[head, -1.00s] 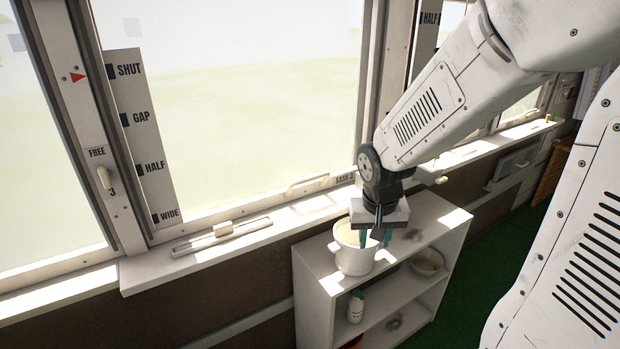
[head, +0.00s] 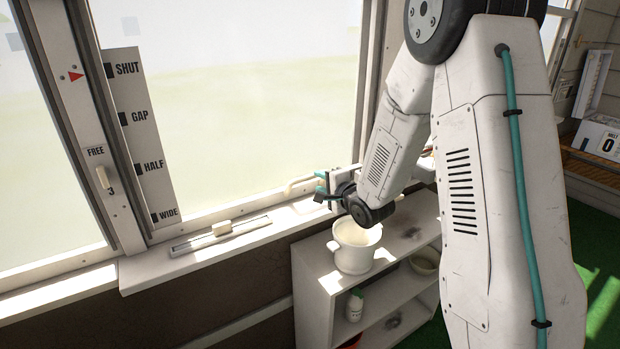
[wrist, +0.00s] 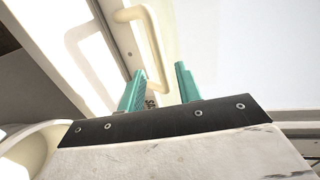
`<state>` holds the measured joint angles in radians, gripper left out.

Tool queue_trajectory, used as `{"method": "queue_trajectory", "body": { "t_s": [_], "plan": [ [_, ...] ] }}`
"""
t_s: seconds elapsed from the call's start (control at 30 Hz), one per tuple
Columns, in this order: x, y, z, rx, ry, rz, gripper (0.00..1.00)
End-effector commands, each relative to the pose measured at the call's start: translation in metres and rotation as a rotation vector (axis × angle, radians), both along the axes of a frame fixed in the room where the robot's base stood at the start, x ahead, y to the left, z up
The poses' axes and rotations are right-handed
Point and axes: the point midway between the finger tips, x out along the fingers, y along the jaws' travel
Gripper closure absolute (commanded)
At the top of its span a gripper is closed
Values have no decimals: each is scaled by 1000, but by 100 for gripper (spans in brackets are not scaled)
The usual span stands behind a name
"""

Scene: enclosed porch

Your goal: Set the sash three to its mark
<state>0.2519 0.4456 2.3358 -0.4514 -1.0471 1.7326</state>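Sash three is the large pane with a pale bottom rail (head: 225,212). Its cream handle (head: 299,186) is at the rail's right part. A strip (head: 140,140) marked SHUT, GAP, HALF and WIDE stands at the pane's left edge. A red pointer (head: 76,76) on the post lies level with SHUT. A small lever (head: 102,178) sits below FREE, by a 3. My gripper (head: 321,186) is at the handle's right end. In the wrist view, its teal fingers (wrist: 160,90) are open, and the handle (wrist: 155,45) extends ahead with one end appearing between them. Contact is unclear.
A white pot (head: 353,250) stands on a low shelf unit (head: 312,277) below my gripper. A bowl (head: 424,262) and a bottle (head: 355,306) sit lower in it. The sill left of my gripper is otherwise clear.

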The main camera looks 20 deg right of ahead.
Motion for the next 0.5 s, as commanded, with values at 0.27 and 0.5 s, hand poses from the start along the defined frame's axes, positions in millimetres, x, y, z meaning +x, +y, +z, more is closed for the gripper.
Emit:
{"method": "queue_trajectory", "body": {
  "t_s": [0.27, 0.5],
  "plan": [
    [44, 7, -9, -3, 0, 2, 66],
    [62, 9, -12, -4, 0, 1, 66]
  ]
}}
